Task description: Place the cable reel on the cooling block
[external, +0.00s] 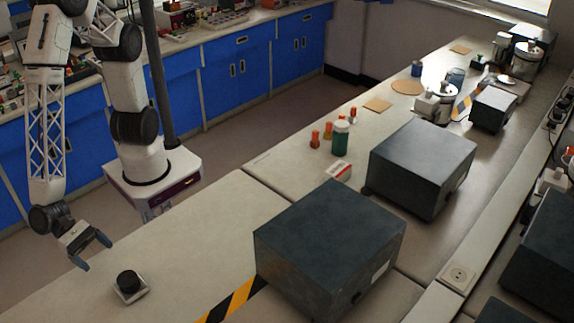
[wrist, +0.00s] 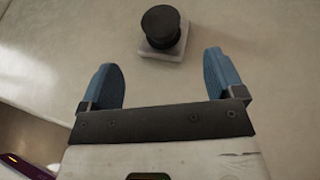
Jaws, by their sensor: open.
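The cable reel appears to be the small black cylinder (external: 128,281), upright near the front left of the bench; it also shows in the wrist view (wrist: 161,25). It sits on top of a small pale square block (external: 141,292), which looks like the cooling block and shows in the wrist view (wrist: 165,53). The reel is roughly central on it, with the block's edges showing around it. My gripper (external: 91,252) is open and empty, above and to the left of the reel, apart from it. In the wrist view its blue fingers (wrist: 159,64) are spread, with the reel beyond them.
A large dark box (external: 325,235) stands to the right, beside yellow-black striped tape (external: 238,297). Another dark box (external: 420,165), a green bottle (external: 340,138) and small orange items (external: 315,138) are farther back. The bench around the block is clear.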

